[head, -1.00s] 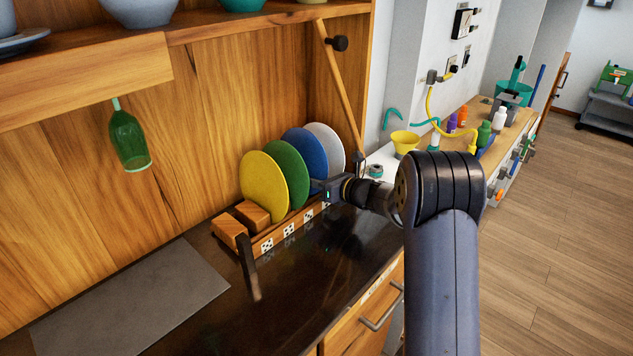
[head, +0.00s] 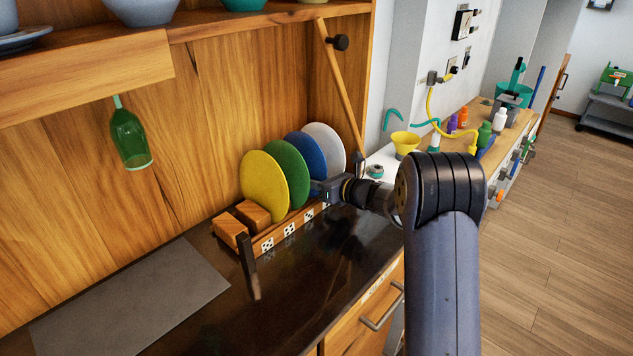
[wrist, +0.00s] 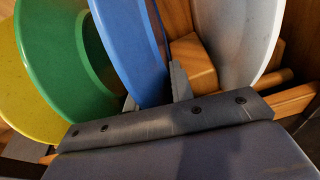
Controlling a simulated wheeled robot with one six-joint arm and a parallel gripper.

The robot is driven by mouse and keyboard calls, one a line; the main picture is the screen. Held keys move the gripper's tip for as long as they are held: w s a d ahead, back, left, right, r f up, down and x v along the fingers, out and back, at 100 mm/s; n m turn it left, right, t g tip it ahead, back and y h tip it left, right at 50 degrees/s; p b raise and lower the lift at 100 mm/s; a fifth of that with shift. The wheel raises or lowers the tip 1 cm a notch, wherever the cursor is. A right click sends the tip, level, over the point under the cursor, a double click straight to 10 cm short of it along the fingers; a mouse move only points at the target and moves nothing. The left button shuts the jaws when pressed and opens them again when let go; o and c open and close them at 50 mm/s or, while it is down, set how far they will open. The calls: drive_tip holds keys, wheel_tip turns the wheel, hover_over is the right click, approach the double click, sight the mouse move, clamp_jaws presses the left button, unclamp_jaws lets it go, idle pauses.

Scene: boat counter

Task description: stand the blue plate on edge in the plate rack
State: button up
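The blue plate (head: 309,154) stands on edge in the wooden plate rack (head: 262,243), between the green plate (head: 289,172) and the white plate (head: 327,146). The yellow plate (head: 261,187) stands at the left of the row. My gripper (head: 316,188) is at the near rim of the blue plate. In the wrist view, the blue plate (wrist: 137,45) rises between my two fingers (wrist: 155,92), one on each side. The fingers appear parted around the rim. The bottom of the blue plate is hidden by my gripper.
Wooden blocks (head: 228,229) sit at the rack's left end. A grey mat (head: 130,300) lies on the dark counter (head: 310,275), whose front is clear. A green glass (head: 130,137) hangs under the shelf.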

drive_tip(key=shift+o, duration=0.6)
drive_tip(key=shift+s+d+f, duration=0.1)
drive_tip(key=shift+d+f, duration=0.05)
drive_tip(key=shift+f, duration=0.55)
drive_tip(key=shift+d, duration=0.1)
drive_tip(key=shift+s+d, duration=0.3)
drive_tip(key=shift+d, duration=0.15)
drive_tip(key=v, duration=0.4)
drive_tip(key=r+b+v, duration=0.1)
drive_tip(key=v, duration=0.4)
drive_tip(key=shift+a+r, duration=0.2)
drive_tip(key=shift+a, duration=0.05)
drive_tip(key=shift+s+d+r, duration=0.15)
drive_tip(key=shift+s, duration=0.1)
drive_tip(key=shift+d+f+p+x, duration=0.1)
drive_tip(key=shift+f+p+x, duration=0.05)
drive_tip(key=shift+x, duration=1.8)
drive_tip(key=shift+d+f+p+x, duration=0.1)
drive_tip(key=shift+f+p+x, duration=0.05)
drive_tip(key=shift+x, duration=1.8)
drive_tip(key=shift+w, duration=0.15)
